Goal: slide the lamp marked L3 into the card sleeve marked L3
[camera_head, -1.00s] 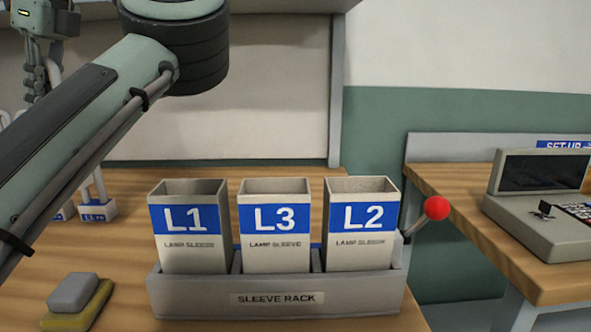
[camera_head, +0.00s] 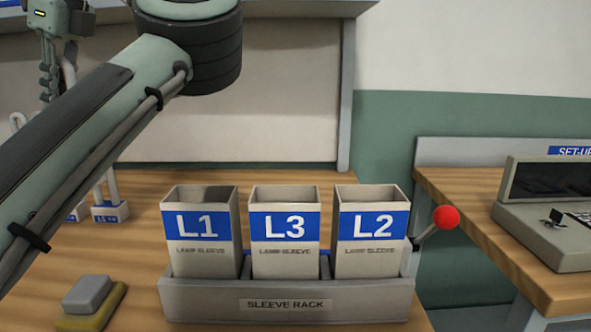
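The card sleeve marked L3 (camera_head: 285,262) stands upright in the middle of the sleeve rack (camera_head: 225,305), between the sleeve marked L1 (camera_head: 204,262) and the sleeve marked L2 (camera_head: 368,262). Its top is open and it looks empty. My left arm crosses the left side of the view. What looks like its gripper (camera_head: 50,98) is at the top left, far from the sleeves; its fingers are too small to read. White lamp tubes stand near it in small labelled bases (camera_head: 110,213). I cannot tell which lamp is L3. My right gripper is out of view.
A grey and yellow block (camera_head: 88,295) lies on the wooden bench left of the rack. A red ball-topped lever (camera_head: 446,216) sticks out at the rack's right. A second bench with a console (camera_head: 550,237) stands at the right, across a gap.

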